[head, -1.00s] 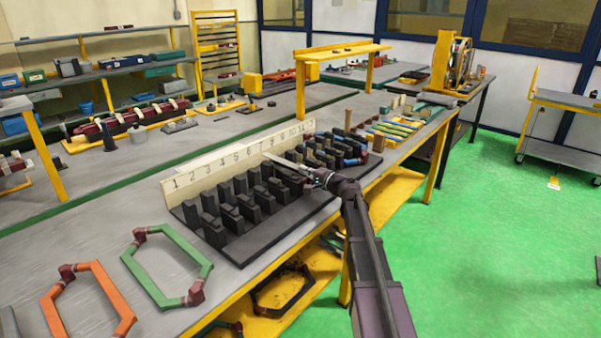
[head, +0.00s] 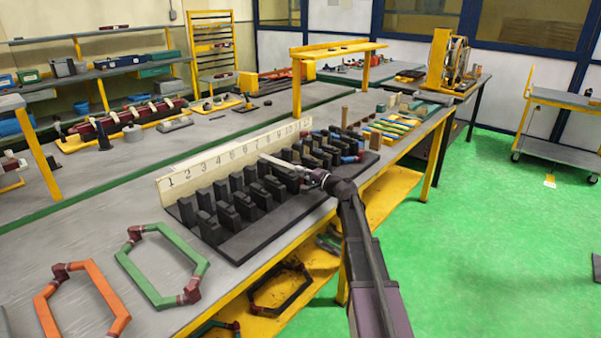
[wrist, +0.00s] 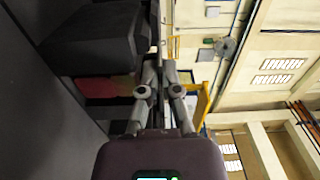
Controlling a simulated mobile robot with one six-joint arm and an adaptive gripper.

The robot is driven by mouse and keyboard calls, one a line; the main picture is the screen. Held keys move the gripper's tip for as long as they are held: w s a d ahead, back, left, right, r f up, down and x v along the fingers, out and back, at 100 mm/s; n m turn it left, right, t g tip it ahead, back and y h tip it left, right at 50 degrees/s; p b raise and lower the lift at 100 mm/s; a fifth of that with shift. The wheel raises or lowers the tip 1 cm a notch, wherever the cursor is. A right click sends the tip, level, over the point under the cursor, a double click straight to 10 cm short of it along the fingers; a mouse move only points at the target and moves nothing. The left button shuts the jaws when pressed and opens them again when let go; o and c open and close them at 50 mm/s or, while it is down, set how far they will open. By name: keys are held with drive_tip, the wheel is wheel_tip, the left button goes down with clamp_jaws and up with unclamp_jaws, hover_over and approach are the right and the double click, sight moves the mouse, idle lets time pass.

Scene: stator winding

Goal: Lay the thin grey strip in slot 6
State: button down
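The thin grey strip (head: 278,162) is light grey and slants over the black slotted block (head: 250,240). My gripper (head: 306,175) is at its near right end and appears shut on it. The strip's far end points toward the numbered board (head: 215,165), around the labels 7 and 8. Slot 6 lies between black teeth by label 6 (head: 244,151); its inside is hidden. In the wrist view my gripper (wrist: 156,85) has its fingers close together, with the strip seen nearly edge-on. I cannot tell whether the strip touches the teeth.
A green coil (head: 160,265) and an orange coil (head: 82,300) lie on the bench at the left. Blue and red coil parts (head: 350,158) sit at the block's far right end. Bare bench lies behind the board.

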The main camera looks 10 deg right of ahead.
drive_tip(key=shift+s+f+b, duration=0.1)
drive_tip(key=shift+f+b, duration=0.3)
idle(0.8)
drive_tip(key=c, duration=0.7)
unclamp_jaws()
drive_tip(key=shift+f, duration=0.1)
drive_tip(key=shift+r+p, duration=0.9)
drive_tip(key=shift+r, duration=0.05)
idle(0.7)
wheel_tip(320, 180, up, 7)
drive_tip(key=p, duration=0.7)
drive_tip(key=shift+r, duration=0.2)
drive_tip(key=shift+d, duration=0.1)
idle(0.4)
drive_tip(key=v, duration=1.1)
drive_tip(key=shift+s+d, duration=0.25)
drive_tip(key=shift+s, duration=0.1)
